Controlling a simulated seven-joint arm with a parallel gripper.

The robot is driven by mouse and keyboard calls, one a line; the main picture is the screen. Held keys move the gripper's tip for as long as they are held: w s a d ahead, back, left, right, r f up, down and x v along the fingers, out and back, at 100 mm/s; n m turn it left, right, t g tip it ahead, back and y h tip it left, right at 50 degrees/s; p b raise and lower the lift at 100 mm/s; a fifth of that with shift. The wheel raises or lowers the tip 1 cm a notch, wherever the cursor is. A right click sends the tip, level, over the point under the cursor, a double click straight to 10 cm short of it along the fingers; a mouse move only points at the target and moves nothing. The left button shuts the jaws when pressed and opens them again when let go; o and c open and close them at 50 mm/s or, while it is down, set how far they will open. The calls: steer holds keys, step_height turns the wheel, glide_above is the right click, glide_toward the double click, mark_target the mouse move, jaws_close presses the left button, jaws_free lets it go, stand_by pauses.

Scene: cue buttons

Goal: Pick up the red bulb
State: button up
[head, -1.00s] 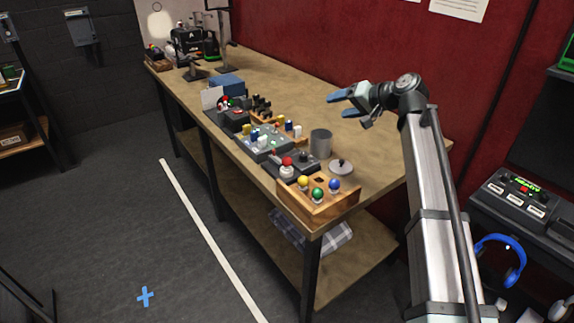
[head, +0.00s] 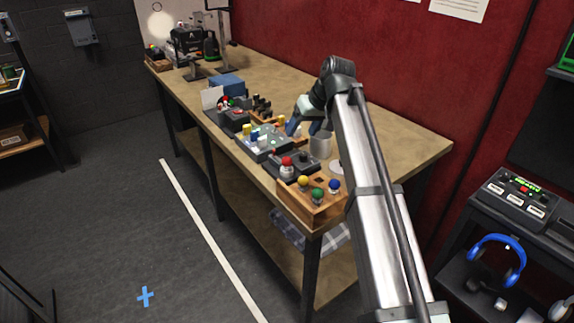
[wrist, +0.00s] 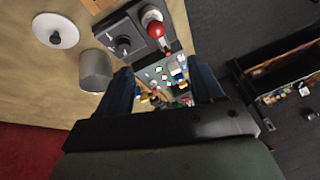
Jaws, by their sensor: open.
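The red bulb (head: 287,161) stands upright in a pale socket on the left end of a dark control box (head: 305,163) on the bench. My gripper (head: 304,130) is open and empty. It points down over the bench, behind the red bulb and near the grey switch panel (head: 262,143). In the wrist view the two fingers (wrist: 162,88) are spread apart with the panel's small coloured parts seen between them. Smaller red parts (head: 225,101) show on a farther box.
A grey cup (head: 320,146) stands close to my gripper. A wooden holder (head: 310,208) with yellow, green and blue bulbs is at the near bench corner. A round lid (wrist: 55,30) lies beside the cup. The bench's back right (head: 405,145) is clear.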

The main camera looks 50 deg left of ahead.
mark_target(288, 158)
steer(key=x, duration=1.4)
steer(key=shift+w+d+f, duration=0.2)
steer(key=shift+d+f, duration=0.05)
steer(key=shift+d, duration=0.1)
steer(key=shift+c, duration=0.2)
steer(key=c, duration=1.2)
steer(key=shift+r, duration=5.05)
